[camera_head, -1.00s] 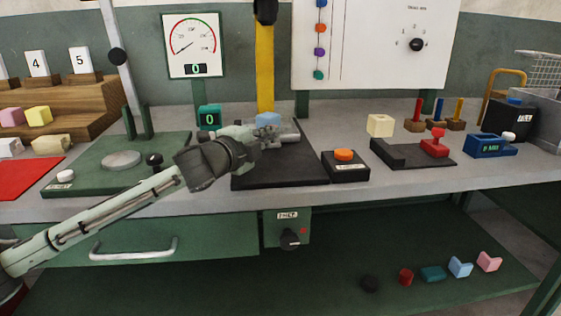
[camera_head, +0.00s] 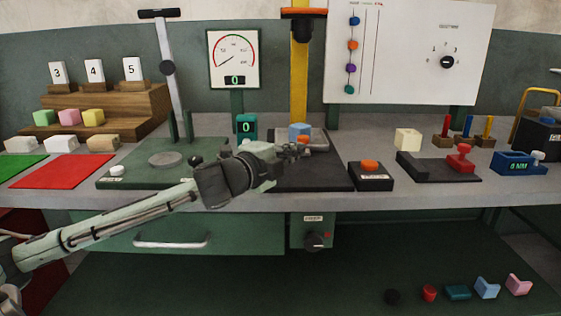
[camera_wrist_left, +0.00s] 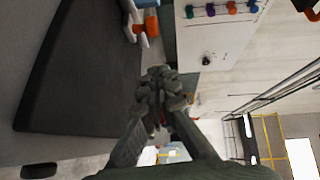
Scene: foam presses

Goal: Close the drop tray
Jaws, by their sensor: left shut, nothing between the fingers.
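A light grey tray-like plate (camera_head: 318,140) lies on the black base (camera_head: 325,178) of the yellow-column press. A blue foam block (camera_head: 299,130) sits on it, with a small orange piece (camera_head: 304,140) at its front. The orange piece also shows in the wrist view (camera_wrist_left: 152,25), beside white parts. I cannot tell for certain whether this plate is the drop tray. My left gripper (camera_head: 302,151) is shut and empty, just in front of the orange piece and above the base. Its closed fingers show in the wrist view (camera_wrist_left: 160,88), apart from the orange piece. My right gripper is out of view.
A box with an orange button (camera_head: 370,166) stands right of the base. A green press (camera_head: 165,160) with a teal display (camera_head: 246,127) stands left. A green drawer (camera_head: 200,238) with a handle is under the bench, beside a knob box (camera_head: 311,232).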

